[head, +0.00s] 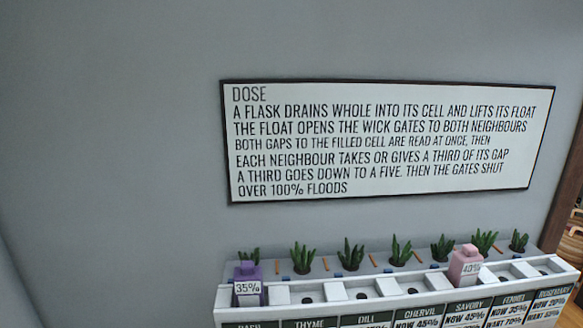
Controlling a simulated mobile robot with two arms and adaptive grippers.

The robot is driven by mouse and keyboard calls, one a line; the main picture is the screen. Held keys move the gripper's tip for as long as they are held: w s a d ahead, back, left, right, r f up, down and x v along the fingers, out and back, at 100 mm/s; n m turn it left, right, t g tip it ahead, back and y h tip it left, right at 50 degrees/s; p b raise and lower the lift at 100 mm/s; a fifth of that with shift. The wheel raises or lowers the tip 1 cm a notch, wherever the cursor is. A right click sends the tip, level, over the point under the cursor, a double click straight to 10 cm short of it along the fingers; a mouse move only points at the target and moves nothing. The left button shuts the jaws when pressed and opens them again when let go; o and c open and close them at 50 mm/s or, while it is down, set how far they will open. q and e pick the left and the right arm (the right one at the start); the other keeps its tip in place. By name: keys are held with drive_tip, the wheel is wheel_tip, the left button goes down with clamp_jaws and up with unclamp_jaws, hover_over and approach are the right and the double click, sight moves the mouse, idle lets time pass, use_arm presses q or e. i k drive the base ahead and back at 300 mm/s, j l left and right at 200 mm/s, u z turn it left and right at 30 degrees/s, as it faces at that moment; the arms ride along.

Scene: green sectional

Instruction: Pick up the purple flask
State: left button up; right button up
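The purple flask (248,272) stands upright in the leftmost cell of the white planter (392,300), with a "35%" label on its front. The cell's label below it is partly cut off by the frame's lower edge. Neither of my grippers shows in the head view.
A pink flask (465,262) labelled "40%" stands in the planter toward the right. Several small green plants (351,254) line the back row. A "DOSE" sign (385,142) hangs on the grey wall above. A dark wooden edge (566,195) is at the far right.

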sight(248, 281)
drive_tip(key=k+l+z, duration=0.1)
drive_tip(key=l+z, duration=0.3)
drive_tip(key=k+l+z, duration=0.1)
drive_tip(key=z, duration=0.35)
drive_tip(key=l, duration=0.1)
